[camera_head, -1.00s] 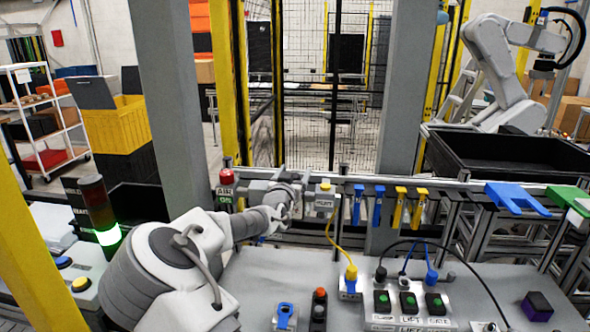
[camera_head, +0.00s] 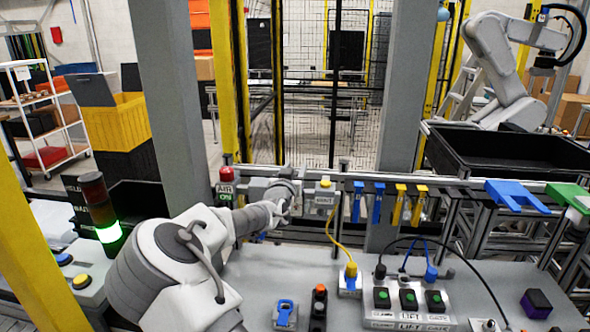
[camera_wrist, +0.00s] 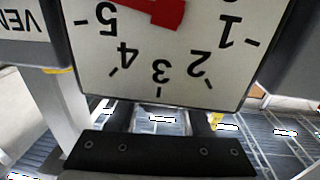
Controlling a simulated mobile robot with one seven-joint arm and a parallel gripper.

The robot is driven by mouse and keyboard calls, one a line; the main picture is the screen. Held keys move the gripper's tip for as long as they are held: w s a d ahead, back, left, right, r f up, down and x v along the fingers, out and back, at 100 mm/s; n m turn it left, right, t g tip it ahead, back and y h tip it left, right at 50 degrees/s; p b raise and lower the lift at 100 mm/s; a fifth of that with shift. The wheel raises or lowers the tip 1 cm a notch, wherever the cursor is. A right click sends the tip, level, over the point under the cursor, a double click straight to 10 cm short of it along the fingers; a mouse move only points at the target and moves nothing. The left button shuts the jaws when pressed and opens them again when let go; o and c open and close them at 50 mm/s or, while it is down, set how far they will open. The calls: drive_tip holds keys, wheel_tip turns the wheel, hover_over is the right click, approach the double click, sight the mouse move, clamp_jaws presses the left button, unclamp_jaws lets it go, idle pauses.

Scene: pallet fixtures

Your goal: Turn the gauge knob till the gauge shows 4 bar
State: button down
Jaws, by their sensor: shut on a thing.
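The gauge dial (camera_wrist: 165,60) fills the upper part of the wrist view, white and upside down, with the figures 1 to 5 legible. Its red pointer (camera_wrist: 165,12) lies at the top edge and runs left, to the side of the 5; its tip is cut off or too unclear to read exactly. My gripper (camera_wrist: 160,118) reaches up to the dial's lower edge, its two fingers apart but shut on the gauge knob. The knob and the fingertips are hidden behind the dial. In the head view my gripper (camera_head: 283,208) is at the rail, and my arm hides the dial's face.
A red-topped AIR ON unit (camera_head: 226,180) stands left of my gripper and a yellow-topped START box (camera_head: 325,192) close on its right. Blue and yellow hooks (camera_head: 400,205) hang further along the rail. A yellow cable (camera_head: 335,240) drops to the bench.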

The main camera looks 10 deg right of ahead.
drive_tip(key=shift+f+n+t+y+b, duration=0.15)
drive_tip(key=shift+n+t+y+b, duration=0.25)
drive_tip(key=shift+y+b, duration=0.65)
drive_tip(key=n+y+b, duration=0.1)
drive_tip(key=y+b, duration=0.1)
drive_tip(key=n+y+b, duration=0.2)
drive_tip(key=a+n+y+b, duration=0.1)
drive_tip(key=y, duration=0.1)
drive_tip(key=shift+w+t+b, duration=0.1)
drive_tip(key=shift+t+b, duration=0.2)
drive_tip(key=shift+b, duration=0.1)
drive_tip(key=n+y, duration=0.2)
drive_tip(key=y, duration=0.1)
drive_tip(key=n+y, duration=0.1)
drive_tip(key=shift+a+r+g+y, duration=0.25)
drive_tip(key=shift+a+r+g, duration=0.05)
drive_tip(key=shift+g, duration=0.1)
drive_tip(key=n+y+p, duration=0.1)
drive_tip(key=n+g+y+p, duration=0.1)
drive_tip(key=shift+a+y, duration=0.3)
drive_tip(key=shift+y, duration=0.1)
drive_tip(key=shift+s+a+f+n+g+y+p, duration=0.1)
drive_tip(key=shift+s+a+n+g+y+p, duration=0.05)
drive_tip(key=shift+n+g+y+p, duration=0.35)
drive_tip(key=shift+s+a+n+g+y+p, duration=0.15)
drive_tip(key=shift+n+g+y, duration=0.15)
drive_tip(key=shift+n+y, duration=0.25)
